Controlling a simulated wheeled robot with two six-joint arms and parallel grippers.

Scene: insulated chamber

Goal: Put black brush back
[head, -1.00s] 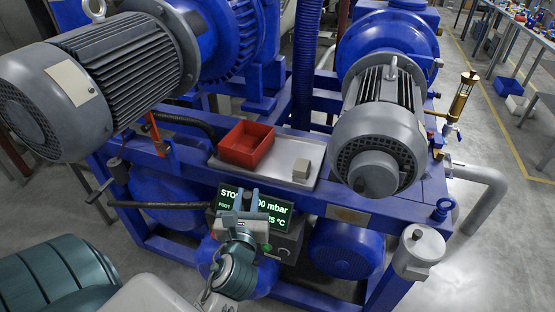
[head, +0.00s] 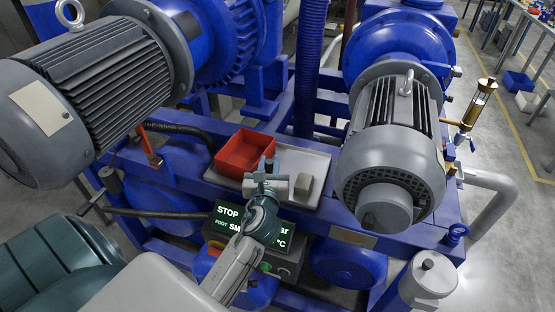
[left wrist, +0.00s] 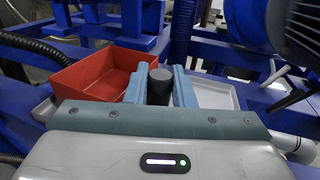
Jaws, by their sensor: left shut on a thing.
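My left gripper (head: 266,175) is at the front edge of a pale grey tray (head: 318,160), close to the right front corner of a red open bin (head: 241,164). In the left wrist view my left gripper's blue-grey fingers (left wrist: 160,86) are shut on a dark round-topped cylinder, which I take to be the black brush (left wrist: 159,84). Its lower part is hidden. The red bin (left wrist: 94,82) is just beyond and left of the fingers there. I cannot make out the brush in the head view. My right gripper is not in view.
A grey motor (head: 390,165) stands to the right, another (head: 95,90) to the left. A control box with a lit display (head: 229,212) is below the tray. Some tray surface is bare.

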